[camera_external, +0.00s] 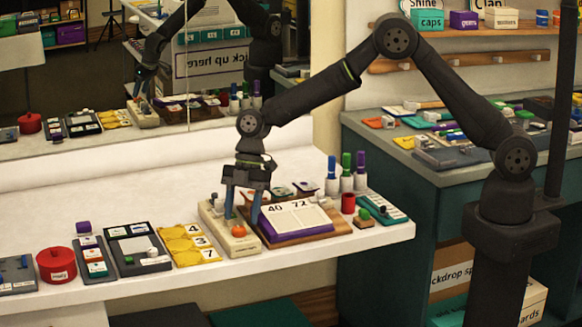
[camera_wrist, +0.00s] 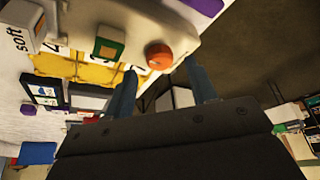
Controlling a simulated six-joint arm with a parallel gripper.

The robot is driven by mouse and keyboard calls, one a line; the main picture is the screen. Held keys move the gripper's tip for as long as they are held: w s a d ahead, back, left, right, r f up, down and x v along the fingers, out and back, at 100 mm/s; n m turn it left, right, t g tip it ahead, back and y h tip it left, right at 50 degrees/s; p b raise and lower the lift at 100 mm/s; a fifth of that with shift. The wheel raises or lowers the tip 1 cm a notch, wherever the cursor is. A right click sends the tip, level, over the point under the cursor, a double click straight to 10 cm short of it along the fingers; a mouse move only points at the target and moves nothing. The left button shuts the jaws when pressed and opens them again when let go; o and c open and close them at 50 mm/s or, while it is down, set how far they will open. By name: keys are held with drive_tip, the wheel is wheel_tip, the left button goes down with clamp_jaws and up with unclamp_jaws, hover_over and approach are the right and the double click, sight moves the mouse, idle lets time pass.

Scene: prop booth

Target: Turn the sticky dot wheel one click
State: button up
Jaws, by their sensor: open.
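No part is clearly readable as the sticky dot wheel, so I cannot tell which one it is. A beige panel (camera_external: 222,238) lies on the white counter, with a round orange knob (camera_external: 238,231) near its front end. In the wrist view the same panel (camera_wrist: 180,20) is at the top, with the orange knob (camera_wrist: 159,55) and a green and orange square piece (camera_wrist: 107,45). My gripper (camera_external: 242,205) points down over the panel, its two blue fingers apart and nothing seen between them. In the wrist view my gripper (camera_wrist: 160,88) shows the fingers below the knob.
A black tray (camera_external: 134,249) and a red round tin (camera_external: 57,265) are further left. Upright markers (camera_external: 346,172) stand behind. A mirror (camera_external: 90,75) backs the counter.

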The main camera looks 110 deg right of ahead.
sight(239, 231)
drive_tip(key=v, duration=1.5)
drive_tip(key=x, duration=1.7)
drive_tip(key=shift+w+f, duration=0.1)
drive_tip(key=shift+f, duration=0.15)
drive_tip(key=shift+r, duration=0.1)
drive_tip(key=shift+a, duration=0.1)
drive_tip(key=m+h, duration=0.1)
drive_tip(key=m, duration=0.2)
drive_tip(key=shift+a+t, duration=0.1)
drive_tip(key=shift+t, duration=0.3)
drive_tip(key=m, duration=0.2)
drive_tip(key=m+h, duration=0.1)
drive_tip(key=m, duration=0.1)
drive_tip(key=shift+a+m+h, duration=0.2)
drive_tip(key=shift+m+h, duration=0.1)
drive_tip(key=shift+a+m+h, duration=0.15)
drive_tip(key=shift+m+h, duration=0.65)
drive_tip(key=shift+m, duration=1.3)
drive_tip(key=shift+a+m+h, duration=0.1)
drive_tip(key=shift+m+h, duration=0.6)
drive_tip(key=shift+m, duration=1.1)
